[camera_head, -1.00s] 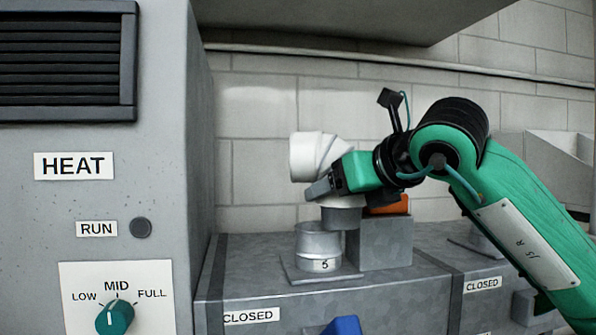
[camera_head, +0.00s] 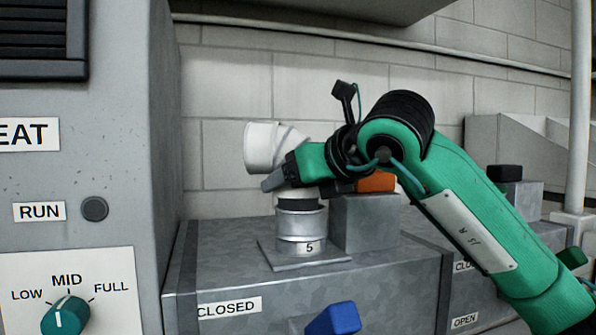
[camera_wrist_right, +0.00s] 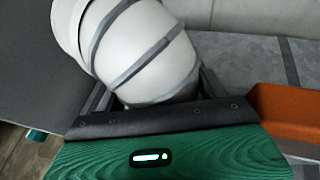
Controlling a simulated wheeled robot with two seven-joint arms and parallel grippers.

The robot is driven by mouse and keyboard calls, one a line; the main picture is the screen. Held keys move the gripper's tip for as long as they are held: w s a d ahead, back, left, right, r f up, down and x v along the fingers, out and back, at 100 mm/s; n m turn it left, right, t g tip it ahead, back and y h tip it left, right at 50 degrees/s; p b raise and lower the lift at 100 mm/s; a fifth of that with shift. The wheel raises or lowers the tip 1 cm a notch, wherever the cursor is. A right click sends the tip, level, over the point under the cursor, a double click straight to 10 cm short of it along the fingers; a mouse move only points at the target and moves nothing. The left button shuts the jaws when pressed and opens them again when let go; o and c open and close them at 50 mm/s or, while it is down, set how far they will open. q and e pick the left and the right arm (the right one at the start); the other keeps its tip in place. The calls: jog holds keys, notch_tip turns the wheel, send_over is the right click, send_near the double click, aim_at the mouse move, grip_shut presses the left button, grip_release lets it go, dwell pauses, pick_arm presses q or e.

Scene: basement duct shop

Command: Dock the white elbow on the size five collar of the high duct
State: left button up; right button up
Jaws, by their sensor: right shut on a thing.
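The white elbow (camera_head: 265,147) is held above the high duct (camera_head: 225,260), its open upper mouth facing left. My right gripper (camera_head: 275,180) is shut on the elbow, which also fills the upper part of the wrist view (camera_wrist_right: 150,50). The size five collar (camera_head: 302,235) stands on a square plate on the duct top, marked 5. The elbow's lower end is lined up over the collar, with a dark band at the collar's mouth. I cannot tell whether the two touch or have a gap. The gripper hides part of the elbow. My left gripper is not in view.
A grey block (camera_head: 365,225) stands close right of the collar, with an orange thing (camera_head: 376,182) on it. A heater cabinet (camera_head: 115,165) stands at left. A blue handle (camera_head: 334,318) sticks out at the duct's front. A pale pipe (camera_head: 579,110) rises at right.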

jog(key=shift+s+d+f, duration=0.1)
jog(key=shift+s+f, duration=0.05)
jog(key=shift+f, duration=0.15)
pick_arm(q)
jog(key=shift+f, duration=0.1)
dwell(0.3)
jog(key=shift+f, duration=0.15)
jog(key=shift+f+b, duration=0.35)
jog(key=shift+b, duration=0.2)
pick_arm(e)
jog(key=shift+d, duration=0.15)
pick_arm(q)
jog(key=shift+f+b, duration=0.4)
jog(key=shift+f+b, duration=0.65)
pick_arm(e)
jog(key=shift+f, duration=0.6)
